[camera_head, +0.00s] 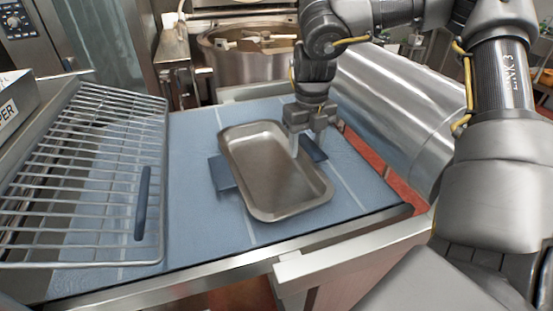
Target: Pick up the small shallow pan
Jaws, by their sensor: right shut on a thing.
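The small shallow pan (268,170) is a grey metal rectangular pan in the middle of the blue table top. Dark blue pieces show at its left and right sides. My right gripper (308,142) is at the pan's upper right side, pointing down. It is shut on the pan's right rim, near the dark blue piece there. The exact grip of the fingertips is small and hard to see. I cannot tell whether the pan is raised off the table. My left gripper is not in view.
A wire rack (90,170) with a dark blue handle stands left of the pan. A large metal kettle (245,65) is at the back. A shiny metal cylinder (395,110) lies beyond the table's right edge.

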